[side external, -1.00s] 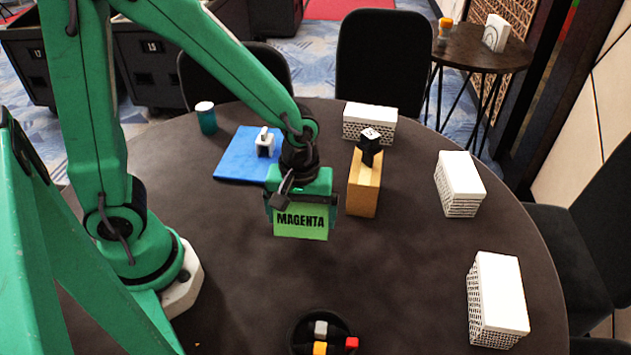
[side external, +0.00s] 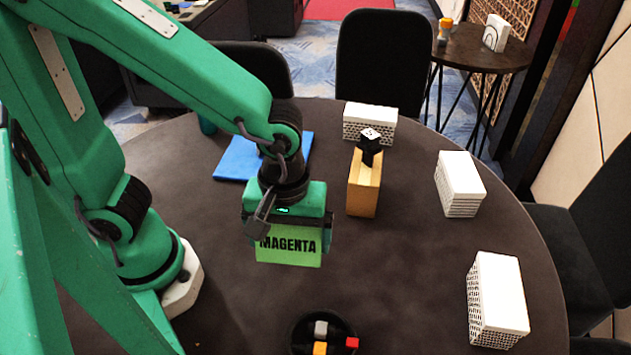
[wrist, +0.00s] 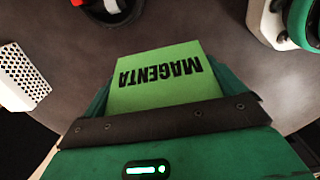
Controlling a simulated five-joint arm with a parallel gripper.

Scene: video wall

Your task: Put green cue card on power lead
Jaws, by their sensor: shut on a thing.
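The green cue card (side external: 289,248), lettered MAGENTA in black, is held upright in my gripper (side external: 288,228), above the dark round table. The wrist view shows the same card (wrist: 165,75) between my gripper's fingers (wrist: 160,112), with its lettering upside down there. My gripper is shut on the card's upper part. I cannot tell for certain which thing is the power lead. A tan upright block (side external: 363,185) with a black piece (side external: 370,146) in its top stands behind and to the right of the card.
A black bowl (side external: 293,335) with small coloured blocks is at the front. A blue mat (side external: 235,160) lies behind my gripper, partly hidden. White lattice boxes stand at the back (side external: 370,122) and right (side external: 460,183), (side external: 498,300). The table between card and right-hand boxes is clear.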

